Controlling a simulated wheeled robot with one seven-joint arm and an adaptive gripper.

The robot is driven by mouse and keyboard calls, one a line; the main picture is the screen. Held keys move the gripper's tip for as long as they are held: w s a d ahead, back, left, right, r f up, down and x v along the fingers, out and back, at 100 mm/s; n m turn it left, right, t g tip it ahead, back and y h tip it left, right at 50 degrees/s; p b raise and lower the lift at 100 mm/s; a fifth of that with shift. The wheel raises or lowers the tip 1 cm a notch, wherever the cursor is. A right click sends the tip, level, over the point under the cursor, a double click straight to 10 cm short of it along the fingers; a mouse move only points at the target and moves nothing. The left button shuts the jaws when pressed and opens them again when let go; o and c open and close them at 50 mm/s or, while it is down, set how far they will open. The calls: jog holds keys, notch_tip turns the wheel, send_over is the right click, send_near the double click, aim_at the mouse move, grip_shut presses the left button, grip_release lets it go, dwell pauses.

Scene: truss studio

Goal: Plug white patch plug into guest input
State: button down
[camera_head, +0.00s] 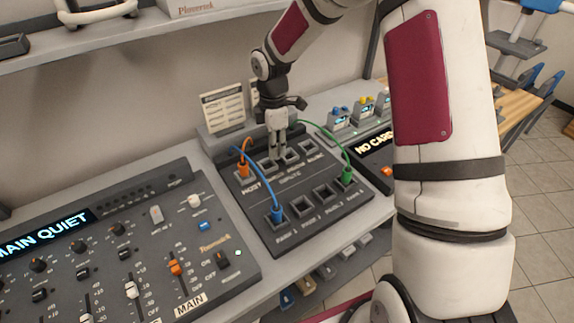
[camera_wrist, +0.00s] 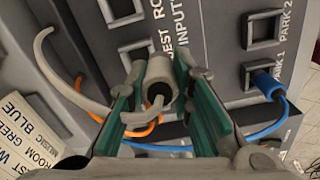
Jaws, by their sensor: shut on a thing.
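My gripper (camera_head: 278,152) points down over the back row of the patch panel (camera_head: 250,208), near the guest and room sockets. It is shut on the white patch plug (camera_wrist: 158,76), which sits between the green finger pads in the wrist view. The guest input (camera_wrist: 135,52) is a dark square socket beside the "EST" lettering, partly hidden behind the plug. The plug's tip is hidden, so I cannot tell whether it touches the socket. A white cable (camera_wrist: 60,75) curves at the left of the wrist view.
An orange plug (camera_head: 243,169) is in the host socket, a blue plug (camera_head: 277,213) in park 1 and a green plug (camera_head: 347,176) in park 4. Their cables arch close around my gripper. A mixing console (camera_head: 225,262) stands left; a label card (camera_head: 222,108) stands behind.

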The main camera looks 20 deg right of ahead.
jog(key=shift+w+a+f+b, duration=0.35)
jog(key=shift+w+f, duration=0.2)
jog(key=shift+f, duration=0.35)
jog(key=shift+w+a+f+b, duration=0.2)
jog(key=shift+w+f+b, duration=0.3)
jog(key=shift+f, duration=0.4)
jog(key=shift+w+a+f+b, duration=0.35)
jog(key=shift+w+f, duration=0.2)
jog(key=shift+f, duration=0.35)
jog(key=shift+f, duration=0.6)
jog(key=c, duration=1.7)
grip_release()
jog(key=shift+r, duration=0.1)
notch_tip(320, 180, up, 11)
jog(key=p, duration=0.4)
